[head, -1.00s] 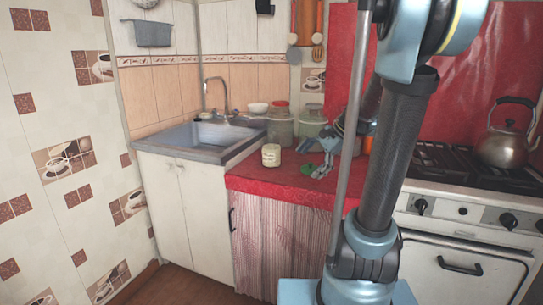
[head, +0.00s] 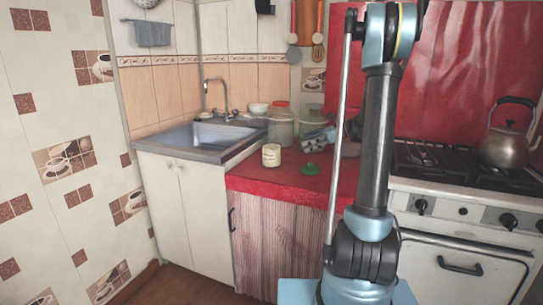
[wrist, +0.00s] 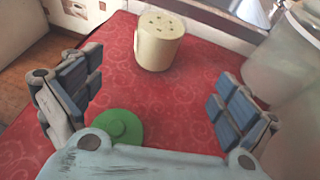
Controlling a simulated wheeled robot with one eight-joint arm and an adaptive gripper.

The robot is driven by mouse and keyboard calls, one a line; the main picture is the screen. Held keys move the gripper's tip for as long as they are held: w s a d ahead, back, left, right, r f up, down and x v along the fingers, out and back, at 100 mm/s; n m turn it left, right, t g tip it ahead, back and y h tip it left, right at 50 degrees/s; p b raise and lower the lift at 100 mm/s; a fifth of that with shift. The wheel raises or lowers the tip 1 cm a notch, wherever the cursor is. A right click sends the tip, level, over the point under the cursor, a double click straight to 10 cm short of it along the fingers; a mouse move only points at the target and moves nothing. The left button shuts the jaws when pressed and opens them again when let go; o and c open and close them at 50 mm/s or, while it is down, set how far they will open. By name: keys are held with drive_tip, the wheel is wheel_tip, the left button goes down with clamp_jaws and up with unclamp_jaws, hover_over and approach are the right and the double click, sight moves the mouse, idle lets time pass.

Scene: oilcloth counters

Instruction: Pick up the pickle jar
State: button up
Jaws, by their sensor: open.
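My gripper (wrist: 155,105) is open and empty above the counter. In the head view my gripper (head: 318,138) is partly hidden by my arm. A flat green round lid-like object (head: 310,169) lies right of the cream jar; in the wrist view the green object (wrist: 118,127) is near my left finger.
Large clear glass jars stand behind, one with a red lid (head: 280,126); a clear container (wrist: 282,62) is at the right in the wrist view. The sink (head: 205,138) is left, the stove with a kettle (head: 506,146) right. The red counter (head: 262,182) is clear in front.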

sight(271, 153)
drive_tip(key=x, duration=1.6)
drive_tip(key=shift+s+a+f, duration=0.1)
drive_tip(key=shift+s+a, duration=0.05)
drive_tip(key=shift+a, duration=0.3)
drive_tip(key=c, duration=1.8)
